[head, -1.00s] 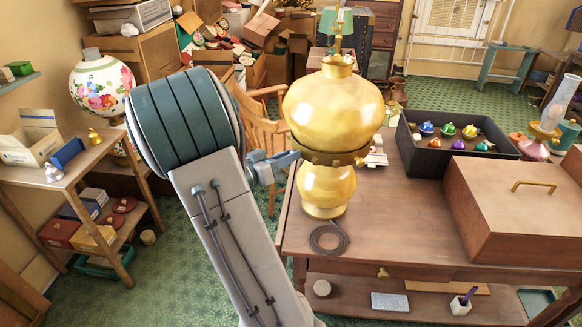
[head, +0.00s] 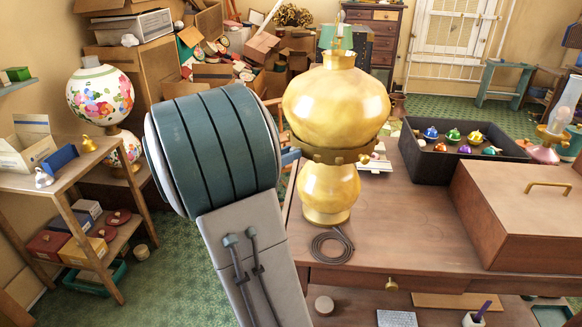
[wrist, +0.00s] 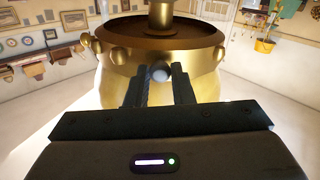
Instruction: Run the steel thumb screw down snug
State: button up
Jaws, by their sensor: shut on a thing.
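The brass lamp (head: 335,95) stands upright on the wooden table, with a collar (head: 325,154) around its waist. In the wrist view the collar (wrist: 200,50) has brass knobs around it, such as one at the left (wrist: 120,54). The steel thumb screw (wrist: 161,73) is a pale round end at the collar's front. My gripper (wrist: 160,82) is shut on it, with a dark finger on each side. In the head view my arm hides most of the gripper; only a blue-grey piece (head: 290,157) shows beside the collar. The screw's thread is hidden.
A coiled dark cord (head: 332,245) lies at the lamp's foot. A black tray (head: 425,168) of coloured items and a wooden box (head: 520,215) stand to the right on the table (head: 400,225). A shelf (head: 70,185) with a floral lamp (head: 103,95) behind it is at left.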

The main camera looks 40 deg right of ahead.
jog(key=shift+m, duration=0.3)
jog(key=shift+f+b, duration=0.1)
jog(key=shift+b, duration=0.3)
jog(key=shift+m+b, duration=1.7)
jog(key=shift+b, duration=3)
jog(key=shift+b, duration=0.3)
